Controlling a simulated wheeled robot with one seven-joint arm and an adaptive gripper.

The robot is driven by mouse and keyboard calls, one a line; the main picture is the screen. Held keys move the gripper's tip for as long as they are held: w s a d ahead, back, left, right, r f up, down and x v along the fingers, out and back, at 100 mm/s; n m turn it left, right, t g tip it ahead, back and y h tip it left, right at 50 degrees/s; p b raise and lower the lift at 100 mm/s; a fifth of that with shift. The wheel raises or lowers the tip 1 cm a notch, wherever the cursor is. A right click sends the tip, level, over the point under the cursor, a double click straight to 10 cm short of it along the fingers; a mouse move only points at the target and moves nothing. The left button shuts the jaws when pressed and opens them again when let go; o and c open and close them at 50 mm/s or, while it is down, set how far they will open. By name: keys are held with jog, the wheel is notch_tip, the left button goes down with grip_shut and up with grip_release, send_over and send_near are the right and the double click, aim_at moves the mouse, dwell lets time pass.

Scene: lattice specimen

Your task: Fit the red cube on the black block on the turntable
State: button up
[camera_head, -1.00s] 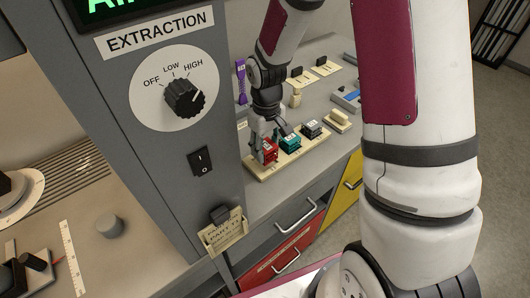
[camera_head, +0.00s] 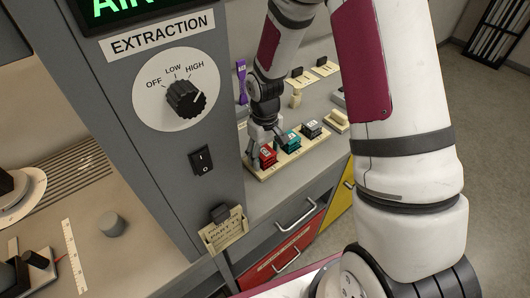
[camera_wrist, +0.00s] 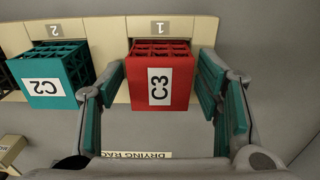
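The red cube (camera_head: 268,157), a lattice cube labelled C3, sits in slot 1 at the near end of the cream drying rack. In the wrist view the red cube (camera_wrist: 160,80) lies between my fingers with a gap on each side. My gripper (camera_head: 265,144) is open, pointing down at the cube; its teal-padded fingers also show in the wrist view (camera_wrist: 164,78). A round pale disc (camera_head: 22,198), perhaps the turntable, is cut off at the left edge with a dark piece on it. I cannot tell whether that piece is the black block.
A teal cube C2 (camera_head: 291,141) and a black cube (camera_head: 311,130) stand beside the red cube on the drying rack (camera_head: 262,174). The grey extraction panel (camera_head: 150,140) rises between the rack and the left bench. A grey cylinder (camera_head: 111,224) and a ruler (camera_head: 72,257) are on that bench.

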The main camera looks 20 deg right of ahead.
aim_at(265, 152)
notch_tip(265, 152, up, 13)
jog(key=s+r+m+t, duration=0.2)
jog(key=s+r+t, duration=0.1)
jog(key=s+r, duration=0.8)
jog(key=s+r+m+t, duration=0.1)
jog(key=s+r+t, duration=0.1)
jog(key=s+r, duration=0.5)
jog(key=s+b, duration=0.1)
jog(key=s, duration=0.2)
jog(key=shift+r+m, duration=0.3)
jog(key=shift+r, duration=0.1)
jog(key=shift+o, duration=0.5)
